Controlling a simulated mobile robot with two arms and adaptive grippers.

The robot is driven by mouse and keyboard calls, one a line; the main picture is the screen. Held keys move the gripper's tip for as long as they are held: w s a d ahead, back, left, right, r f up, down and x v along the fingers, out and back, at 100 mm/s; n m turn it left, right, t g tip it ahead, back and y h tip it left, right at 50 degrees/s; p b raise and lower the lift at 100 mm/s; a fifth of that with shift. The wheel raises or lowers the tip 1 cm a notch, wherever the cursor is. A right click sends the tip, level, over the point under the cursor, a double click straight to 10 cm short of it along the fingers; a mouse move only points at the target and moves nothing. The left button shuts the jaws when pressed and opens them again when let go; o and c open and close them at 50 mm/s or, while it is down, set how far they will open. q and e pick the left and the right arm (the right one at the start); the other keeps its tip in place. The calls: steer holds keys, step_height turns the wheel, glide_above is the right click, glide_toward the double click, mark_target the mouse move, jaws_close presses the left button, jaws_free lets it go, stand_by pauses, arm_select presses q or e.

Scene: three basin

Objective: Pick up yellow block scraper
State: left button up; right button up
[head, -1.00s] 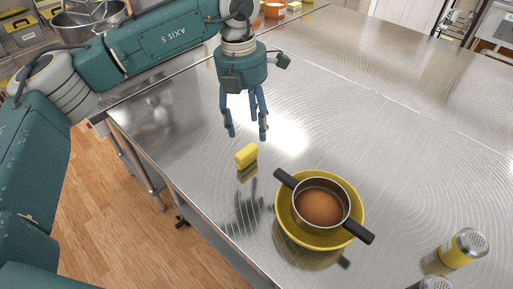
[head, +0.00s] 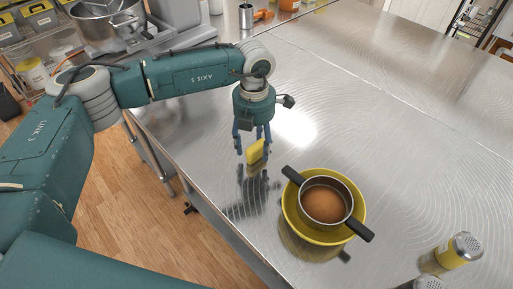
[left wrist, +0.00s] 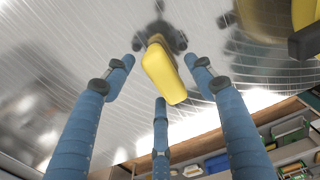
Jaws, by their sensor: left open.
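The yellow block scraper (head: 257,151) is on the steel counter, below and between the fingers of my left gripper (head: 253,144). In the left wrist view the yellow block scraper (left wrist: 163,72) shows between the blue fingertips of my left gripper (left wrist: 160,78). The fingers are spread, with gaps showing on both sides of it, so the gripper is open. In the head view the fingers partly overlap the scraper. My right gripper does not show.
A yellow bowl (head: 295,222) holding a dark-handled pot (head: 325,203) of brown liquid stands close by to the right. Shakers (head: 460,250) stand at the lower right. The counter's left edge (head: 215,208) drops to a wooden floor. The counter beyond the bowl is clear.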

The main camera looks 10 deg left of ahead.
mark_target(255, 143)
arm_select(q)
steer(key=c, duration=1.2)
steer(key=shift+r, duration=0.1)
steer(key=shift+w+r+b, duration=0.1)
steer(key=shift+r+b, duration=0.2)
steer(key=shift+r, duration=0.3)
steer(key=shift+r+b, duration=2)
steer(key=shift+r, duration=7.35)
steer(key=o, duration=0.5)
steer(key=c, duration=0.6)
